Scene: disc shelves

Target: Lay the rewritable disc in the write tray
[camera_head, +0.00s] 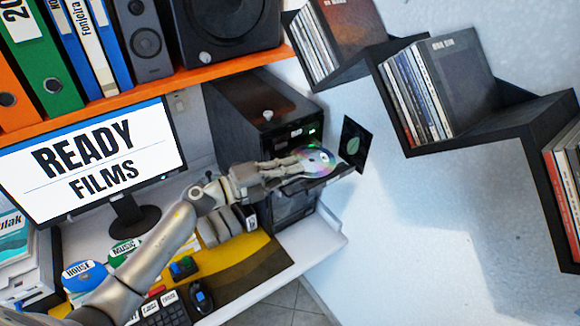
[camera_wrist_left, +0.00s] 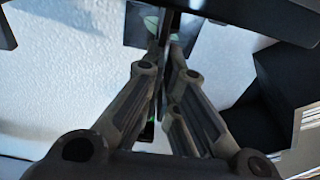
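The shiny rewritable disc (camera_head: 322,158) is at the front of the black computer tower (camera_head: 245,118), over the dark extended write tray (camera_head: 328,180). My left gripper (camera_head: 300,164) reaches in from the left, and its fingers are closed on the disc's near edge. In the left wrist view, the fingers (camera_wrist_left: 163,75) are close together on the disc (camera_wrist_left: 164,50), which shows as a thin edge-on strip. I cannot tell whether the disc touches the tray. Fingers and disc hide part of the tray. My right gripper is not in view.
A dark square with a pale green emblem (camera_head: 353,145) stands just right of the tray. Black zigzag wall shelves (camera_head: 425,148) hold cases at the right. A monitor (camera_head: 90,160), keyboard (camera_head: 165,312) and mouse (camera_head: 201,297) occupy the desk. An orange shelf (camera_head: 190,80) runs above.

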